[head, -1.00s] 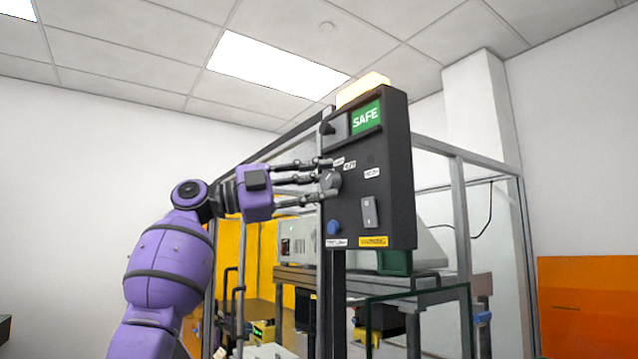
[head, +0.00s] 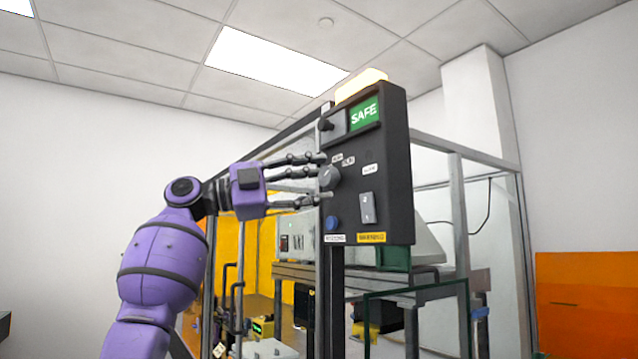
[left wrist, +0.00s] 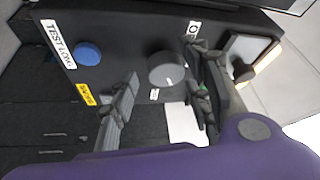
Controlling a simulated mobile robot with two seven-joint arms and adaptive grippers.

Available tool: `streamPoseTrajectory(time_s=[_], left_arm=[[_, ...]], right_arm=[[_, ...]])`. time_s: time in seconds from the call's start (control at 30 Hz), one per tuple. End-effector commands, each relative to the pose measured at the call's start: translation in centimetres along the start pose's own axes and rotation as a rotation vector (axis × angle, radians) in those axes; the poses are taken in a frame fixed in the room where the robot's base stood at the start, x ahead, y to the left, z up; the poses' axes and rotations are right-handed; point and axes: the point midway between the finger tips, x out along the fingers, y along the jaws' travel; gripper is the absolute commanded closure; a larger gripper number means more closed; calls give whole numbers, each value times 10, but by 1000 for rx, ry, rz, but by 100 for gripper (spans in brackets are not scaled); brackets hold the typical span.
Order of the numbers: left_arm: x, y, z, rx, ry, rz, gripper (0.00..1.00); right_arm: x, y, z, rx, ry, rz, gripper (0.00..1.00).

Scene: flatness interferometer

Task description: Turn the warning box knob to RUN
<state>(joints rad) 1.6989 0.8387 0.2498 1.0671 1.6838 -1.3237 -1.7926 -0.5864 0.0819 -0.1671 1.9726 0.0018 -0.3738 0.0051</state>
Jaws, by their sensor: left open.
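The warning box (head: 392,150) is a dark upright panel with a lit green SAFE sign (head: 365,114). Its round grey knob (head: 329,178) sits near the left edge, with small white labels around it that are too small to read surely. In the left wrist view the knob (left wrist: 167,70) has a short pale pointer mark. My left gripper (head: 324,179) is open at the box, its fingers on either side of the knob. In the left wrist view the gripper (left wrist: 165,95) shows a gap at the knob; contact cannot be told. My right gripper is out of view.
The box also carries a blue button (head: 332,223), a grey rocker switch (head: 367,208), a small black knob (head: 326,125) and a glowing lamp (head: 361,85) on top. A metal frame (head: 457,205) and a bench (head: 345,272) stand behind. Free room lies left of my arm.

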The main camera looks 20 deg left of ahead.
Motion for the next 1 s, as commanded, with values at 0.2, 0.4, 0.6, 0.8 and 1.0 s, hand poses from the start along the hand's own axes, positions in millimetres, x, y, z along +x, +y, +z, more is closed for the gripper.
streamPoseTrajectory(time_s=[0.2, 0.4, 0.6, 0.8, 1.0], left_arm=[[-46, 0, 1, 0, -5, -1, 56], [-85, 1, 1, -1, -4, 1, 56], [-106, 1, 1, -1, -3, 2, 56], [-109, 2, 0, 0, -1, 3, 56], [-109, 1, 0, 0, -2, 3, 56]], right_arm=[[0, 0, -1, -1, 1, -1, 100], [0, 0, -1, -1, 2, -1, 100], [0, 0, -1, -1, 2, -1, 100], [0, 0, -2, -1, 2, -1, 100], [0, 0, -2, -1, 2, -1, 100]])
